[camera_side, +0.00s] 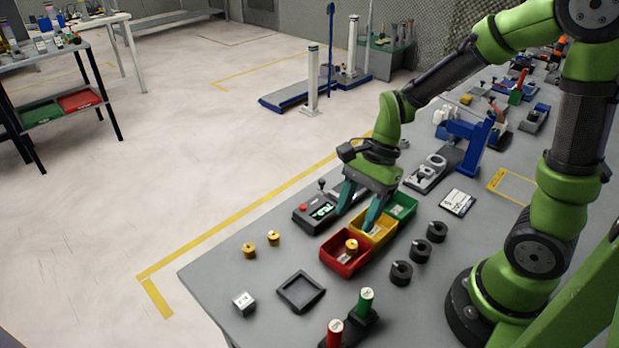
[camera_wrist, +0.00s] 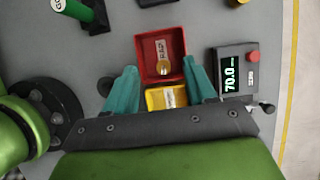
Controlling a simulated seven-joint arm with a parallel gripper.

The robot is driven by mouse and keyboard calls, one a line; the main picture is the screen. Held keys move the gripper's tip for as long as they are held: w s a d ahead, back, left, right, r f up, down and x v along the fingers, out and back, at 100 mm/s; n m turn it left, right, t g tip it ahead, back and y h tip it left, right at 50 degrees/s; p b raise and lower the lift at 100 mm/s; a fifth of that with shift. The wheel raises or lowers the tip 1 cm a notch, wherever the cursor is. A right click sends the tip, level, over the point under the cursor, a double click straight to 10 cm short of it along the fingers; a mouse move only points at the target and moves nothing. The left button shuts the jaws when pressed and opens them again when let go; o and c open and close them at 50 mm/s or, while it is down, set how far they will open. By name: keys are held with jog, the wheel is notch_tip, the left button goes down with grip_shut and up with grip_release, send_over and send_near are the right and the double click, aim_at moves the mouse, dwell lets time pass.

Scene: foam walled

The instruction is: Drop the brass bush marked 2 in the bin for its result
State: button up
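A red bin (camera_side: 337,266), a yellow bin (camera_side: 385,235) and a green bin (camera_side: 405,208) stand in a row. One brass bush (camera_side: 352,245) is in the red bin; it also shows there in the wrist view (camera_wrist: 164,69). Two more brass bushes (camera_side: 249,250) (camera_side: 273,238) stand on the table to the left. No number on any bush is readable. My gripper (camera_side: 354,221) is open and empty above the bins, its teal fingers wide apart. In the wrist view, the fingers (camera_wrist: 160,64) flank the red and yellow bins (camera_wrist: 153,98).
A gauge (camera_side: 318,212) reading 70.0 (camera_wrist: 230,80) stands close beside the bins. Several black rings (camera_side: 420,250) lie on the other side. A square black tray (camera_side: 301,291), a small white block (camera_side: 244,302) and red and green cylinders (camera_side: 334,331) (camera_side: 365,302) stand nearer the front.

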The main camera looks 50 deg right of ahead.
jog(key=v, duration=1.7)
jog(key=s+a+n+t+h, duration=0.2)
jog(key=s+a+n+t, duration=0.2)
jog(key=n, duration=1)
jog(key=shift+s+a+f+t+h, duration=0.35)
jog(key=shift+s+t+h, duration=0.1)
jog(key=shift+t, duration=1.15)
